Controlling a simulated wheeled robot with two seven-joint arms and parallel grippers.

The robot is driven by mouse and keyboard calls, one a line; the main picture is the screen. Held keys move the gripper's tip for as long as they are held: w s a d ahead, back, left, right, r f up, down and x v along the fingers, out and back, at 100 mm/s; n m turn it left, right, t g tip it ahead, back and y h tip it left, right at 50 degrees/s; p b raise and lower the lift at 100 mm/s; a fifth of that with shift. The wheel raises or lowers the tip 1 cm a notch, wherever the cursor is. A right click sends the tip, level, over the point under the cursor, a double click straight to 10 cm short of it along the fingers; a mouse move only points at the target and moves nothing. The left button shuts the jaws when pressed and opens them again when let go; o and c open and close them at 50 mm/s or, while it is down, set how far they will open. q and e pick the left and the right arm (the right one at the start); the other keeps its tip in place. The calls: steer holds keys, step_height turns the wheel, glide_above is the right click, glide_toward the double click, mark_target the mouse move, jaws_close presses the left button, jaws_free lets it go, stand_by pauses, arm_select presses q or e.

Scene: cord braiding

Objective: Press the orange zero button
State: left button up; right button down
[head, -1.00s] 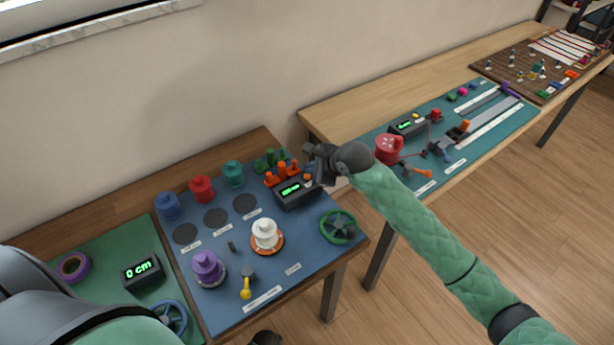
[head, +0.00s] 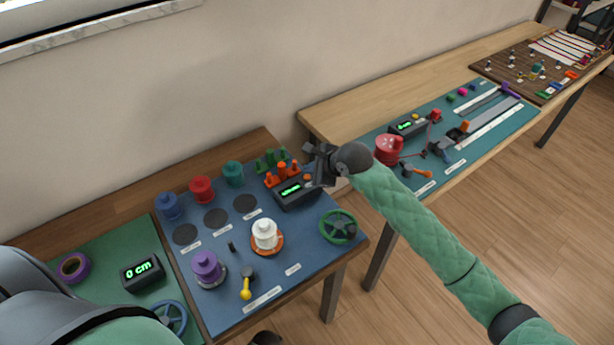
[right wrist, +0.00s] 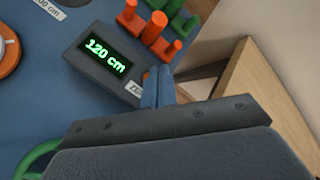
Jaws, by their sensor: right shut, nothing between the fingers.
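The dark counter box (head: 297,193) stands at the back right of the blue mat; its green display also shows in the right wrist view (right wrist: 106,55), reading 120 cm. A small orange button (head: 307,177) shows on its top, right beside my right gripper (head: 318,181). My right gripper is shut and empty, its fingers pointing down at the box's right end.
Orange pegs (head: 282,175) and green pegs (head: 270,160) stand close behind the box. A green handwheel (head: 338,227) is in front of it, and a white spool (head: 265,234) sits to the left. A second table (head: 330,118) lies to the right across a gap.

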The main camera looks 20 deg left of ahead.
stand_by(0.8)
steer(key=shift+f+b, duration=0.4)
steer(key=shift+b, duration=0.25)
steer(key=shift+f+b, duration=0.4)
steer(key=shift+b, duration=0.1)
stand_by(0.6)
steer(key=shift+r, duration=0.8)
stand_by(0.3)
steer(key=shift+r+p, duration=0.5)
steer(key=shift+r, duration=2)
